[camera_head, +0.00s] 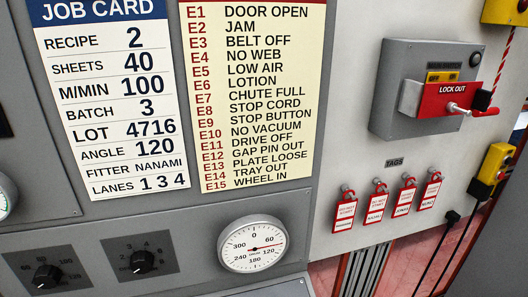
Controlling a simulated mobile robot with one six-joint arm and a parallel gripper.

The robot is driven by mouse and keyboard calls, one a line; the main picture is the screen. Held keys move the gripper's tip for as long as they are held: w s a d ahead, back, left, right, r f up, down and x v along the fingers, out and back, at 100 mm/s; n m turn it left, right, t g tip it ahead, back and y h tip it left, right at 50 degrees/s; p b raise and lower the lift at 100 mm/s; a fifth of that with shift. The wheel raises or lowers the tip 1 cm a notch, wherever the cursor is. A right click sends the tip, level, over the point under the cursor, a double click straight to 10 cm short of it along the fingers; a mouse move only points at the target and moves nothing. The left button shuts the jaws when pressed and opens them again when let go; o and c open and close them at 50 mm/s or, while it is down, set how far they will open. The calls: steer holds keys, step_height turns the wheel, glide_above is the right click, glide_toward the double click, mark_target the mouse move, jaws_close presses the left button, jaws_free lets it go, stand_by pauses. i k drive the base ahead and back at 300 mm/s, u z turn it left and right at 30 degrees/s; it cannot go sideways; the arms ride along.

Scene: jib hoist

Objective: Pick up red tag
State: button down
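Several red tags with white panels hang side by side on hooks under a "TAGS" label (394,163) on the grey panel at right. The leftmost red tag (344,214) hangs lowest, and the rightmost red tag (429,194) hangs highest in the picture. Two more, a second tag (376,206) and a third tag (404,200), hang between them. They are apart from each other. The print on them is too small to read surely. My gripper is not in view.
A grey switch box (405,75) with a red "LOCK OUT" plate (447,97) and a red-handled part sits above the tags. A yellow pendant (492,168) and black cables hang at right. A job card (110,90), fault list (252,90), dial (252,245) and knobs fill the left.

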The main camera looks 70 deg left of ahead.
mark_target(345, 213)
steer(key=u, duration=0.5)
steer(key=k, duration=0.1)
steer(key=u, duration=2.9)
steer(key=k, duration=0.7)
steer(key=z, duration=0.25)
steer(key=i, duration=0.7)
steer(key=u, duration=0.1)
